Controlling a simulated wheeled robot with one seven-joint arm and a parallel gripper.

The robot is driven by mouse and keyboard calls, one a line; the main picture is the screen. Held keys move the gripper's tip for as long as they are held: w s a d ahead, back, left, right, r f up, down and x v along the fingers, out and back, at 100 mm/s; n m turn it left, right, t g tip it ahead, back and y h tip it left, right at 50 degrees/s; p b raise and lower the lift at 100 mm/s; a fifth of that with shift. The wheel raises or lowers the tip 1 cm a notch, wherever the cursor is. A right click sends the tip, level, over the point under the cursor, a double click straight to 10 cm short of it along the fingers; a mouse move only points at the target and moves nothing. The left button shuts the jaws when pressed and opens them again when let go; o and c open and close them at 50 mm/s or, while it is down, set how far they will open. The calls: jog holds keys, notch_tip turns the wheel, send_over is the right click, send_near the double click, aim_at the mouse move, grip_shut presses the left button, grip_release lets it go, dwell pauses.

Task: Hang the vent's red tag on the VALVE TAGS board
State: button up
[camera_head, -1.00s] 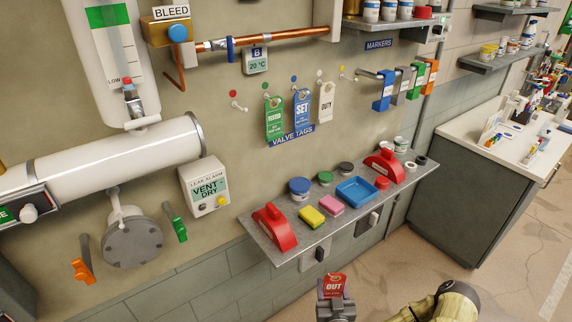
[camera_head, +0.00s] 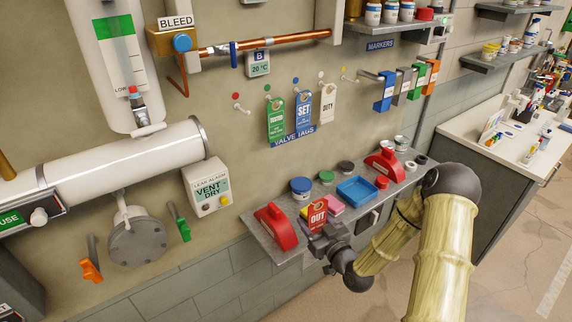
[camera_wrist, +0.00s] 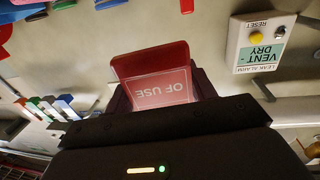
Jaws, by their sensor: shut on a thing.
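My gripper (camera_head: 325,232) is shut on the red tag (camera_head: 317,214), which reads OUT, and holds it upright in front of the shelf. In the wrist view the tag (camera_wrist: 155,75) shows the words OF USE, upside down, and its lower part is hidden by the gripper. The VALVE TAGS board (camera_head: 292,136) is a blue label on the wall, above and left of my gripper. Green, blue and white tags hang on pegs there. The peg under the red dot (camera_head: 237,108), at the left, is empty.
The wall shelf (camera_head: 262,237) holds a red lockout device (camera_head: 275,226), a blue tray (camera_head: 358,189), a blue-lidded jar (camera_head: 300,187) and other small items close to my gripper. The LEAK ALARM box (camera_head: 207,187) is left of the shelf. Wall between board and shelf is clear.

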jog(key=a+r+y+p, duration=0.1)
jog(key=a+r, duration=0.3)
jog(key=r, duration=0.6)
jog(key=s+a+r+n+g+y+p, duration=0.1)
jog(key=a+r, duration=0.3)
jog(key=r, duration=0.6)
jog(key=shift+s+r, duration=0.15)
jog(key=shift+r, duration=0.1)
jog(key=shift+a, duration=0.1)
jog(key=p+x, duration=0.2)
jog(key=x, duration=0.6)
jog(key=shift+f, duration=0.1)
